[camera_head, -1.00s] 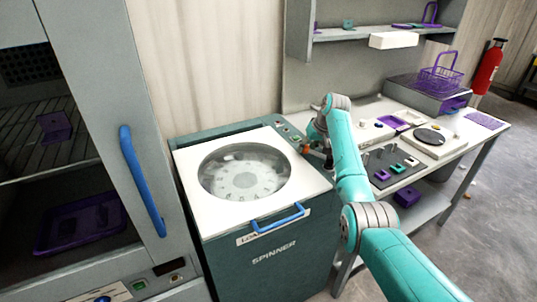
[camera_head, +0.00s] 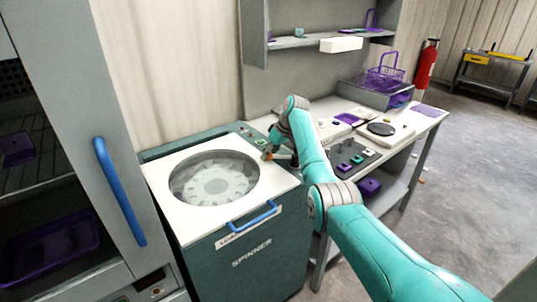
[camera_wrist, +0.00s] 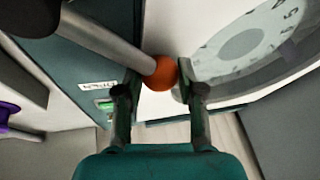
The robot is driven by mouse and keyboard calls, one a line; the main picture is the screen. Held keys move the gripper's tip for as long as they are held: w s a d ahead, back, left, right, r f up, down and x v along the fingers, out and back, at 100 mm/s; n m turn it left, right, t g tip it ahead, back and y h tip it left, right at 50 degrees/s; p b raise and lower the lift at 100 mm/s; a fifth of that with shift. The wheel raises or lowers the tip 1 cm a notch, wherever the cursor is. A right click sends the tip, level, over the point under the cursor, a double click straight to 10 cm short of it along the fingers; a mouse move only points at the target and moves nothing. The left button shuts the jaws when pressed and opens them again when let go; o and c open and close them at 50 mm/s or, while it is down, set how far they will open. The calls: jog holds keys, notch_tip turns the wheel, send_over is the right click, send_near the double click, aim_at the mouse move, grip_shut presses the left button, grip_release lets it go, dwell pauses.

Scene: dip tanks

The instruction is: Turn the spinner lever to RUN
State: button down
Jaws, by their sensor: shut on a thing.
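The spinner (camera_head: 283,240) is a dark teal cabinet with a white lid, a round window and a blue handle. Its lever (camera_wrist: 112,38) is a grey rod ending in an orange ball knob (camera_wrist: 160,73) in the wrist view. The knob shows small beside the lid's right edge in the head view (camera_head: 267,156). My gripper (camera_wrist: 160,90) has one finger on each side of the knob and is shut on it. A green button (camera_wrist: 104,105) and a white label (camera_wrist: 97,86) show beside it. The label's words are unreadable, so I cannot tell the lever's setting.
A bench (camera_head: 433,112) with trays, a black disc and small parts stands right of the spinner. A shelf (camera_head: 300,42) hangs above it. A cabinet with a blue handle (camera_head: 120,192) stands close on the left. Open floor lies at the right.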

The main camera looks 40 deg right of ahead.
aim_at(282, 157)
jog(key=shift+f, duration=0.1)
jog(key=c, duration=0.7)
grip_release()
jog(key=v, duration=1.2)
jog(key=shift+c, duration=0.2)
